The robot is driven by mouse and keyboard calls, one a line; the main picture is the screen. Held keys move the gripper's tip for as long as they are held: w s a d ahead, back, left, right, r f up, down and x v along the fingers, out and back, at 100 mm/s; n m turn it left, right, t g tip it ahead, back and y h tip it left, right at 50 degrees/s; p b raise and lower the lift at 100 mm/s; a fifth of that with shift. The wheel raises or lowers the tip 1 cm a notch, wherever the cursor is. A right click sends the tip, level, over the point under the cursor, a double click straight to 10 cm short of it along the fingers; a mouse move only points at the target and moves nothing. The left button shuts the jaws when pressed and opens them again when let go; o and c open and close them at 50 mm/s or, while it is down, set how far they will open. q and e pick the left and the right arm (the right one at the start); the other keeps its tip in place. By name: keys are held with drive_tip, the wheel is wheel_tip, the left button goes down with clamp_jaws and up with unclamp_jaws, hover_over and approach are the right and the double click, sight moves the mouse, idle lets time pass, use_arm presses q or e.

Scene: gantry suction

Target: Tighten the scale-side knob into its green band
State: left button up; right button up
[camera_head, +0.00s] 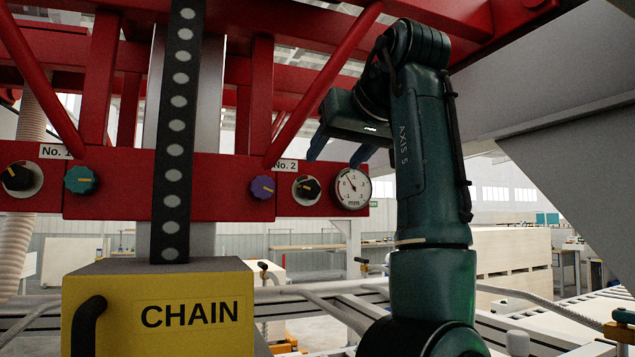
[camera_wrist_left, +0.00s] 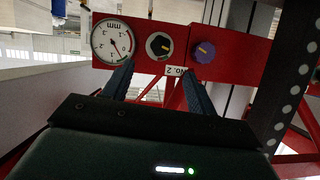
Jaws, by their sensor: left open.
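A black knob with a yellow pointer (camera_head: 307,188) sits on a pale round plate on the red beam, between a purple knob (camera_head: 262,187) and a round white mm dial (camera_head: 353,188). In the wrist view, turned upside down, the black knob (camera_wrist_left: 160,45) lies just beyond the gap between the fingers. My right gripper is not in view.
A No. 1 panel at left has another black knob (camera_head: 17,178) and a teal knob (camera_head: 80,180). A dark strip with pale dots (camera_head: 175,130) hangs above a yellow CHAIN box (camera_head: 160,315). Red diagonal braces (camera_head: 325,80) cross above the panel.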

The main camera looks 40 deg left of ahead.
sight(312, 187)
use_arm(q)
drive_tip(key=p+x, duration=0.1)
drive_tip(key=x, duration=0.9)
drive_tip(key=shift+w+a+f, duration=0.1)
drive_tip(key=shift+a+f, duration=0.05)
drive_tip(key=shift+a, duration=0.05)
drive_tip(key=c, duration=1)
drive_tip(key=m+g+y, duration=0.1)
drive_tip(key=m+g, duration=0.1)
drive_tip(key=m, duration=0.1)
drive_tip(key=shift+w+d+m, duration=0.1)
drive_tip(key=shift+w+m, duration=0.05)
drive_tip(key=shift+m, duration=0.15)
drive_tip(key=o, duration=1)
